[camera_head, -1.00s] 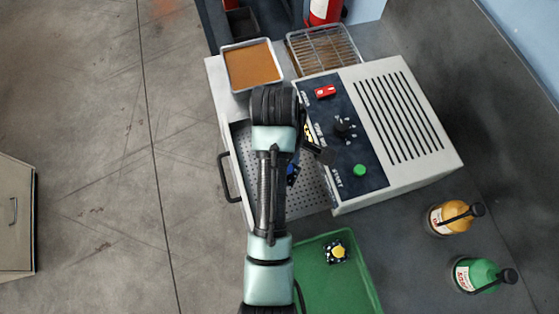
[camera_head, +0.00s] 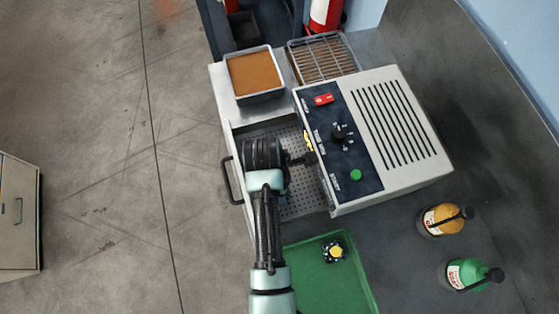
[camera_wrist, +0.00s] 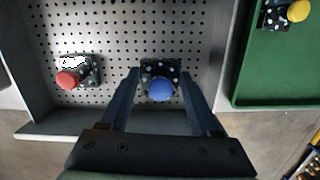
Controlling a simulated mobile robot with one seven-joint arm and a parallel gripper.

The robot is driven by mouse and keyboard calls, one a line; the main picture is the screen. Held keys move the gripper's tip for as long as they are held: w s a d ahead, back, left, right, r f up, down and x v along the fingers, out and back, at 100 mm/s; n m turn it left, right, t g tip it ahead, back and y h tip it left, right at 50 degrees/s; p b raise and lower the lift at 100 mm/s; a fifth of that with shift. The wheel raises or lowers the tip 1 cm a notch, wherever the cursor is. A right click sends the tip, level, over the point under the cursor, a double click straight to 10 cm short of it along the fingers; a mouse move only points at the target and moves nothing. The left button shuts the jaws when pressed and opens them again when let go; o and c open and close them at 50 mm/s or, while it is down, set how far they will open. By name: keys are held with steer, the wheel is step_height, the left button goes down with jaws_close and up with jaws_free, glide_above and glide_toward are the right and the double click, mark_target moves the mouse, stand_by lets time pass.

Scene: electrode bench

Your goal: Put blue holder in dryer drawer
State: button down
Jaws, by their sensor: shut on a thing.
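The blue holder (camera_wrist: 161,88), a blue knob on a dark speckled base, is between the fingers of my gripper (camera_wrist: 160,76) in the wrist view. My gripper is shut on it. Both are over the perforated floor of the open dryer drawer (camera_wrist: 110,30), near one wall; I cannot tell whether the base touches the floor. In the head view the drawer (camera_head: 300,200) is pulled out of the white dryer (camera_head: 440,165), and my arm hides most of the holder and fingers. A red holder (camera_wrist: 72,76) stands in the drawer, left of my gripper in the wrist view.
A green tray (camera_head: 350,285) with a yellow holder (camera_head: 334,251) lies beside the drawer. A brown-filled tray (camera_head: 254,74) and a wire rack (camera_head: 322,57) stand behind. An orange bottle (camera_head: 443,218) and a green bottle (camera_head: 468,274) stand at the right.

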steer(key=shift+f, duration=1.1)
steer(key=shift+f, duration=0.1)
steer(key=shift+f, duration=0.1)
steer(key=shift+c, duration=0.5)
jaws_free()
